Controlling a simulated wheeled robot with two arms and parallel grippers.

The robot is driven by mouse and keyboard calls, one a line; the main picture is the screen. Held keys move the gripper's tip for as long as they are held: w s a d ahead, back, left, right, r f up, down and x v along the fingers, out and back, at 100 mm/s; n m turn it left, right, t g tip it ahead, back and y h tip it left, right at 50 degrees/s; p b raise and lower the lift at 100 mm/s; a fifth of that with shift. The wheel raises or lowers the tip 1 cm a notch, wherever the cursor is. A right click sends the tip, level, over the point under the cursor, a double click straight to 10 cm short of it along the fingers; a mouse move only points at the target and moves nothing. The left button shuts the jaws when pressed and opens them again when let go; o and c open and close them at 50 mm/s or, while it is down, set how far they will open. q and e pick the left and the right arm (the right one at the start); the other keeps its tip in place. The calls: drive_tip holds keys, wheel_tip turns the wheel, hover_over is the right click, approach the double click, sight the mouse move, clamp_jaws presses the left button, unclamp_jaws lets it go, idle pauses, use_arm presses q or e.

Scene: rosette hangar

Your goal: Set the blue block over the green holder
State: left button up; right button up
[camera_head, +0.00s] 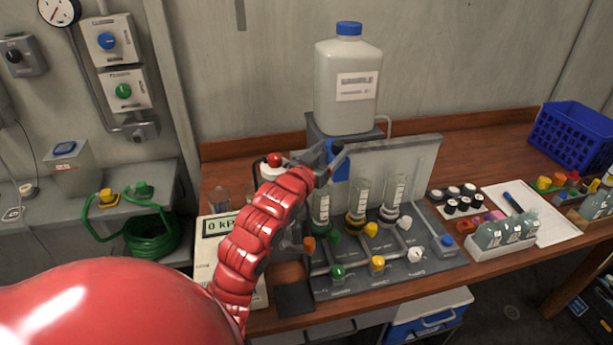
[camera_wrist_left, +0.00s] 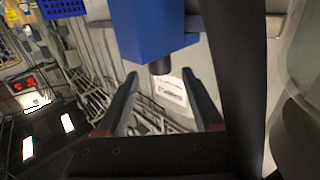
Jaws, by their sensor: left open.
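The blue block (camera_head: 338,167) is partly hidden behind my left gripper (camera_head: 331,158), just below the big white jug. In the left wrist view the blue block (camera_wrist_left: 143,28) is large, with a dark round stub at its lower end. My left gripper's two fingers (camera_wrist_left: 160,82) are apart just short of it, with nothing between their tips. The likely green holder (camera_head: 322,226) is the green-ringed base of the leftmost clear cylinder on the grey panel, partly covered by my red arm. My right gripper is not in view.
A white jug (camera_head: 348,90) stands on a grey stand behind the gripper. Yellow-based (camera_head: 356,218) and white-based (camera_head: 390,212) cylinders stand close to the right, with coloured knobs in front. Small bottles (camera_head: 505,235) and a blue basket (camera_head: 575,135) are farther right.

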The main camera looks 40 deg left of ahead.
use_arm(q)
drive_tip(key=s+d+p, duration=0.1)
drive_tip(key=s+p, duration=0.9)
drive_tip(key=s, duration=0.3)
drive_tip(key=shift+s+d, duration=0.2)
drive_tip(key=shift+d, duration=0.1)
